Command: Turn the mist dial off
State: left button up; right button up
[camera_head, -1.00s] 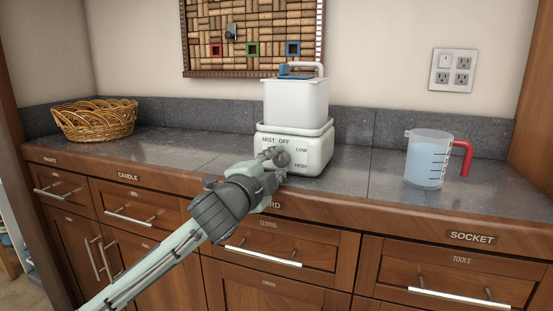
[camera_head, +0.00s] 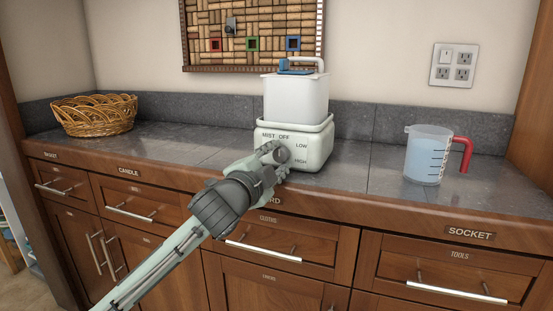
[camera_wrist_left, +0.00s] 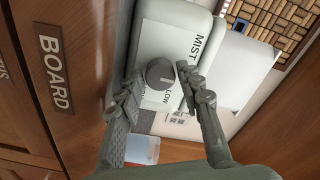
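The white mist machine (camera_head: 312,157) stands on the counter, marked MIST, OFF, LOW and HIGH on its front. Its round grey dial (camera_wrist_left: 160,73) shows in the wrist view with a small light mark on its face; I cannot tell surely which setting it points to. In the head view the dial (camera_head: 282,155) is partly hidden by my gripper. My left gripper (camera_wrist_left: 158,82) is open, with one finger on each side of the dial and gaps between the fingers and the dial. In the head view the left gripper (camera_head: 275,160) is at the machine's front. My right gripper is not in view.
A wicker basket (camera_head: 95,115) stands at the left of the counter. A measuring jug (camera_head: 427,155) with a red handle stands to the right. Wooden drawers with bar handles (camera_head: 263,250) lie below the counter edge. The counter between the machine and the jug is clear.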

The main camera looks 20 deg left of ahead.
pick_arm(q)
jog(key=shift+o, duration=1)
jog(key=shift+s, duration=0.15)
jog(key=s+a, duration=0.1)
jog(key=s, duration=1)
jog(key=shift+s, duration=0.35)
jog(key=shift+f, duration=0.1)
